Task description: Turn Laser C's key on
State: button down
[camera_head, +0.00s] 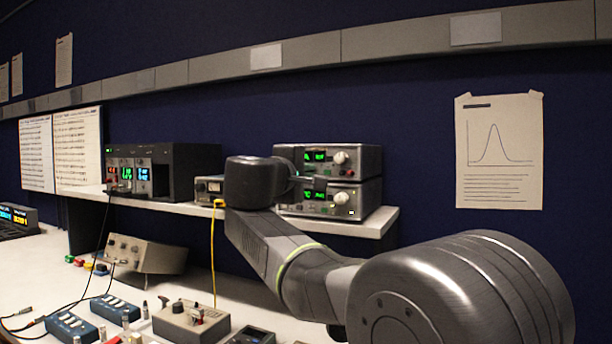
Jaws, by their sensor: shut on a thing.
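Two stacked grey instrument boxes stand on the shelf at the centre right: an upper box (365,160) and a lower box (370,198). Each has a lit green display and a pale round knob. I cannot read which one is Laser C. My gripper (318,184) reaches in from the left at the front of the stack, by the left part of the lower box's face. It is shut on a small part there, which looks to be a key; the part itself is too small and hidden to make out.
A black rack unit (190,170) stands on the shelf (365,225) to the left, beside a small instrument (208,188) with a yellow cable (212,250). Below, the white bench holds a grey box (190,322), blue modules (115,308) and loose parts. My arm covers the lower right.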

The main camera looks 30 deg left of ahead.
jog(key=c, duration=1.6)
grip_release()
jog(key=s+d, duration=0.1)
jog(key=s, duration=1.2)
jog(key=shift+s+d, duration=0.25)
jog(key=shift+s, duration=0.15)
jog(key=w+a, duration=0.1)
jog(key=w, duration=1.2)
jog(key=shift+w+a, duration=0.25)
jog(key=shift+w, duration=0.15)
jog(key=shift+s, duration=0.1)
